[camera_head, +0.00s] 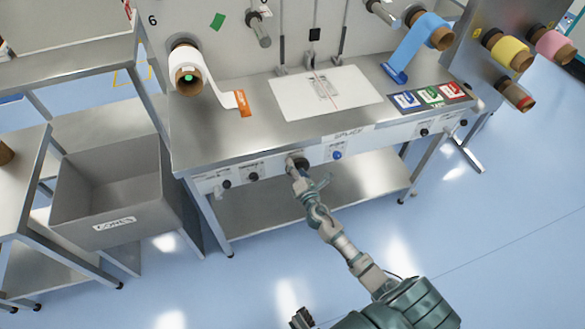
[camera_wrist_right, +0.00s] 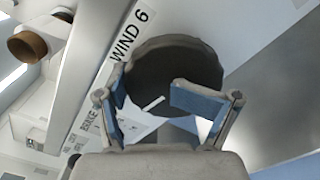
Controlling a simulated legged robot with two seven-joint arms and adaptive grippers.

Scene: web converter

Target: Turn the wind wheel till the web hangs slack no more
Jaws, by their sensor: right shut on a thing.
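The wind wheel is a dark round knob (camera_wrist_right: 165,50) by the label "WIND 6" in the right wrist view. In the head view it sits on the bench's front panel, largely hidden by my right gripper (camera_head: 298,165). My right gripper's blue fingers (camera_wrist_right: 155,112) are shut on the wheel, one on each side. The white web (camera_head: 222,97) leaves the white roll (camera_head: 183,58) below the number 6 and curves down onto the bench, ending at an orange tab (camera_head: 243,104). A small dark part at the bottom edge may be my left gripper (camera_head: 302,318); its fingers are unclear.
The steel bench (camera_head: 215,135) carries a white splice plate (camera_head: 300,95) and coloured cards (camera_head: 428,97). Blue web (camera_head: 412,45) hangs from a roll at right. Other knobs and a blue button (camera_head: 337,155) flank the wheel. A grey cores bin (camera_head: 115,190) stands left.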

